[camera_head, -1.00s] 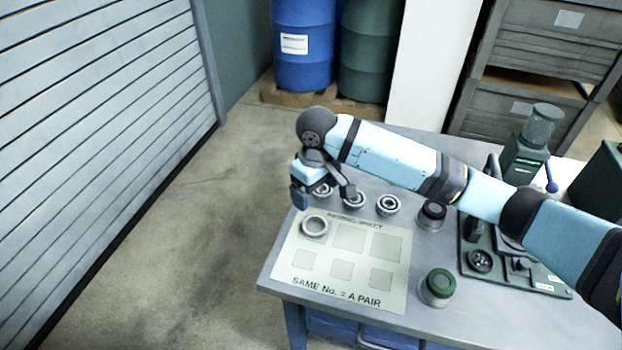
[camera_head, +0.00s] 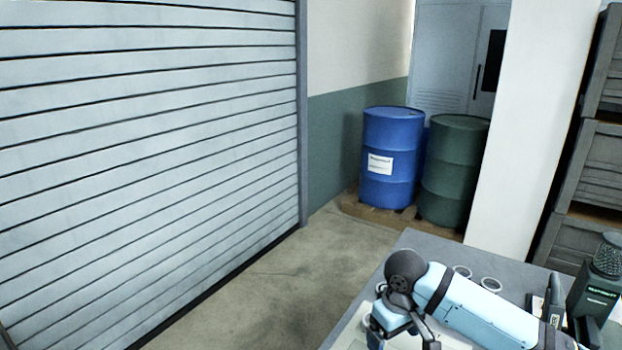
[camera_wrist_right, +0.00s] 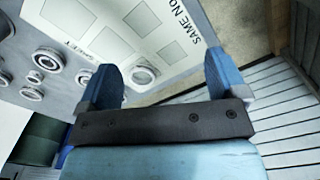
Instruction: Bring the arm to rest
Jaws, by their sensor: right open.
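My right arm comes in from the lower right in the head view. Its gripper (camera_head: 400,335) hangs over the table's near left corner, partly cut off by the picture's bottom edge. In the right wrist view the two blue fingers (camera_wrist_right: 163,80) stand wide apart with nothing held between them. A ring (camera_wrist_right: 142,72) lies on the pale pairing sheet (camera_wrist_right: 110,40), seen beyond the fingers and apart from them. My left gripper is not in view.
The grey table (camera_head: 415,243) holds two rings (camera_head: 462,272) (camera_head: 491,284) behind my arm. A dark green machine (camera_head: 597,290) stands at the right. Blue (camera_head: 390,150) and green (camera_head: 455,165) drums stand behind. The floor left of the table is clear.

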